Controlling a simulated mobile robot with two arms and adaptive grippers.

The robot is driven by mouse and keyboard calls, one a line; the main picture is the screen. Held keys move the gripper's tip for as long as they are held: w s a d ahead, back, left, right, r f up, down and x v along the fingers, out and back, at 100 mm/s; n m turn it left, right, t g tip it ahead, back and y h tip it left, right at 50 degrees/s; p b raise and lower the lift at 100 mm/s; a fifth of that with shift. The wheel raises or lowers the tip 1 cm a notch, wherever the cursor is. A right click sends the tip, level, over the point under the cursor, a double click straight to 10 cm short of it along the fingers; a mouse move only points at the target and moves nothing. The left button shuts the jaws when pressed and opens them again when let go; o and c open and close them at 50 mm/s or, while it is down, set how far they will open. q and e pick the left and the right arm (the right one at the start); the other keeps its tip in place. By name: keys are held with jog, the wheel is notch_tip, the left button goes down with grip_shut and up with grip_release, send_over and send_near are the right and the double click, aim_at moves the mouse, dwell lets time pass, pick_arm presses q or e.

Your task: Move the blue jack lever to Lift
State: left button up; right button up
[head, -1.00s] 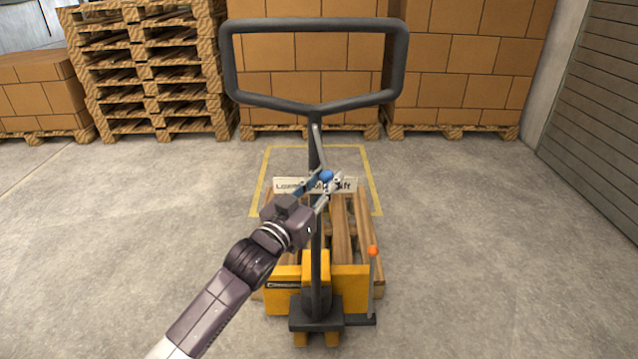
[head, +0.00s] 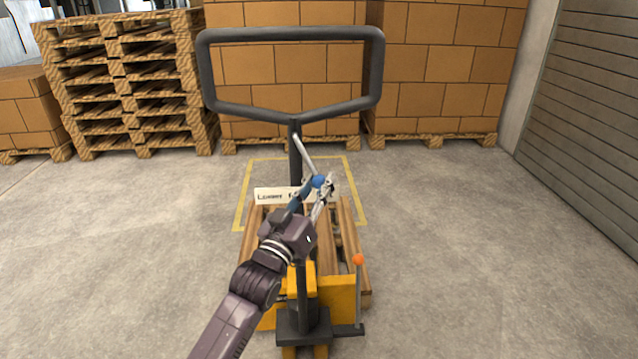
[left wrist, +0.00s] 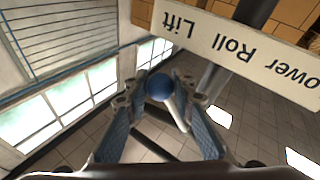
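The blue jack lever has a round blue knob (head: 318,181) on a thin grey rod from the dark mast. The knob also shows in the left wrist view (left wrist: 159,86), between the fingertips. My left gripper (head: 319,190) is at the knob, with one finger on each side, and appears shut on it. The white label plate (head: 269,196) reads Lower at its left; the gripper covers part of it. In the left wrist view the plate (left wrist: 235,45) is upside down, and the knob shows below the word Lift. My right gripper is out of view.
The jack's dark loop handle (head: 290,33) rises above the lever. An orange-tipped rod (head: 358,290) stands at the right of its yellow base (head: 338,298). Boxes (head: 440,70) and stacked pallets (head: 125,80) line the back. The floor at both sides is clear.

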pick_arm(q)
jog(key=o, duration=0.4)
jog(key=v, duration=1.2)
jog(key=shift+r, duration=0.1)
